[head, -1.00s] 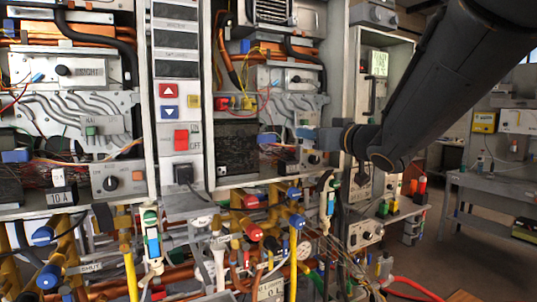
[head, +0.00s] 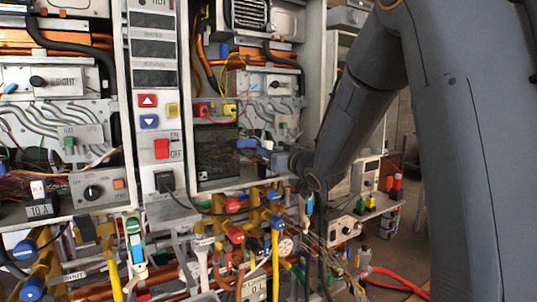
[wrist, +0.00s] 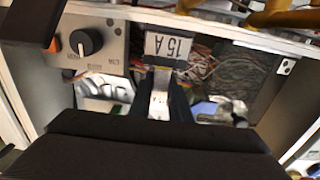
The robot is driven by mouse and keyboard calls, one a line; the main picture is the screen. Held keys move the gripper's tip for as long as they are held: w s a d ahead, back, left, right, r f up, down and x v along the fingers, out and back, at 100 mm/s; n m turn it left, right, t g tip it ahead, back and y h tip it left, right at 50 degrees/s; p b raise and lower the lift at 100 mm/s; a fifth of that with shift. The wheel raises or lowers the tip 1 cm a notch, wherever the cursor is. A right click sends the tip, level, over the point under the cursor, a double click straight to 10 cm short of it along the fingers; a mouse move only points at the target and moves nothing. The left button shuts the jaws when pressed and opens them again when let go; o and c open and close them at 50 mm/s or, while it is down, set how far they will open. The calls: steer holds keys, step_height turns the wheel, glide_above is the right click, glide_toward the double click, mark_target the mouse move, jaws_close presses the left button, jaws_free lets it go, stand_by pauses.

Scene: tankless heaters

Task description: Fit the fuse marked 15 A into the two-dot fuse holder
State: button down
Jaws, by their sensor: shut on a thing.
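My gripper (wrist: 160,98) is shut on the pale tab of the fuse marked 15 A. The fuse shows in the wrist view as a dark block with a white "15 A" label (wrist: 168,46), upside down in the picture. The block is just beyond the fingertips, near the front edge of the right heater's open case. I cannot tell whether the block rests on the case floor.
A grey control box with a black knob (wrist: 86,42) is close beside the fuse. Loose wires and a dark mesh panel (wrist: 255,75) lie behind it. The left heater holds a block labelled 10 A (head: 40,210). Pipes and valves crowd the space below the cases.

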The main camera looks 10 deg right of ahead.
step_height(320, 180, down, 2)
steer(key=shift+s+f, duration=0.1)
steer(key=shift+f, duration=0.1)
steer(key=c, duration=1.7)
jaws_free()
steer(key=shift+o, duration=0.2)
steer(key=shift+r, duration=0.25)
steer(key=shift+s+d+r, duration=0.1)
steer(key=b+v, duration=0.3)
steer(key=v, duration=0.8)
steer(key=shift+s+r, duration=0.2)
